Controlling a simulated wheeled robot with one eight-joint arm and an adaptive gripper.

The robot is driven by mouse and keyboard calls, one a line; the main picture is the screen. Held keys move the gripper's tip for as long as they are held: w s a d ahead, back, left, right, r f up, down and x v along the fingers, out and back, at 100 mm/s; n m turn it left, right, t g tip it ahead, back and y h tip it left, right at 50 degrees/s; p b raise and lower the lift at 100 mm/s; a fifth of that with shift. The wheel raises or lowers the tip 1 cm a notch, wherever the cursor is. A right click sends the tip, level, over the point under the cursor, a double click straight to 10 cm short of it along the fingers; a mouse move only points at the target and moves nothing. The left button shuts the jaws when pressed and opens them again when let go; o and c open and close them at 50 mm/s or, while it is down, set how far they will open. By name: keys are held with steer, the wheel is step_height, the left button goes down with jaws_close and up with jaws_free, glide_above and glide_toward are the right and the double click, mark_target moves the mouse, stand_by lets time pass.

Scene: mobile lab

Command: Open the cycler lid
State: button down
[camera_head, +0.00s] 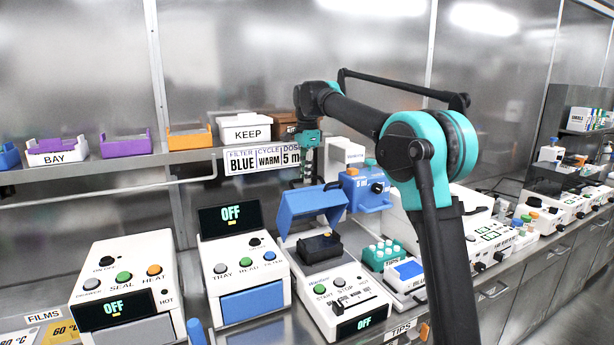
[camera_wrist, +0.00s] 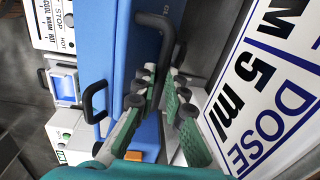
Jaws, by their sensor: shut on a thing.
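The cycler (camera_head: 340,290) is a white unit with START and STOP buttons and an OFF display. Its blue lid (camera_head: 308,203) stands raised and tilted above the body, and a dark block (camera_head: 318,247) shows below it. My gripper (camera_head: 306,172) is above and behind the lid, under the shelf signs. In the wrist view my gripper (camera_wrist: 160,95) has its green-padded fingers closed around a black bar handle (camera_wrist: 166,28) beside a large blue surface, which looks like the lid (camera_wrist: 98,45). The exact contact at the fingertips is partly hidden.
A white DOSE 5 ml sign (camera_wrist: 265,100) is close beside my fingers. A blue box (camera_head: 362,192) stands right of the lid. A unit with a dark screen (camera_head: 232,215) stands left. A shelf (camera_head: 110,162) with coloured bins runs behind. A green rack (camera_head: 380,255) is at right.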

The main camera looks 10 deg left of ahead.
steer(key=c, duration=1.6)
jaws_free()
steer(key=r, duration=1.2)
steer(key=shift+s+d, duration=0.2)
steer(key=shift+s, duration=0.05)
